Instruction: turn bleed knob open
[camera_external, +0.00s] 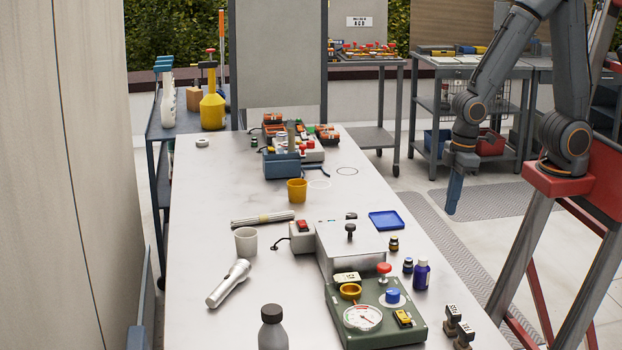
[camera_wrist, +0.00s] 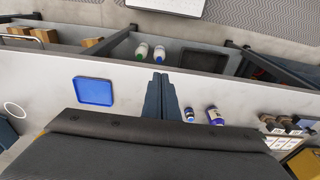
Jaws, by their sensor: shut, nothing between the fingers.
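A green panel box (camera_external: 372,318) stands at the near right of the bench. It carries a blue knob (camera_external: 393,297) on a pale disc, a red-topped knob (camera_external: 384,269), a yellow ring (camera_external: 350,291), a round dial gauge (camera_external: 362,317) and a yellow switch (camera_external: 403,318). I cannot read which one is the bleed knob. My gripper (camera_external: 453,208) hangs shut and empty, pointing down, beyond the bench's right edge and well apart from the panel. In the wrist view my gripper (camera_wrist: 159,80) shows closed blue fingers, and the panel's knobs are not seen.
A blue tray (camera_external: 386,221), a dark blue bottle (camera_external: 422,274) and small jars lie near the bench's right edge. A silver box (camera_external: 350,240) with a black knob stands behind the panel. A grey bottle (camera_external: 272,330) and a flashlight (camera_external: 229,284) are at left.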

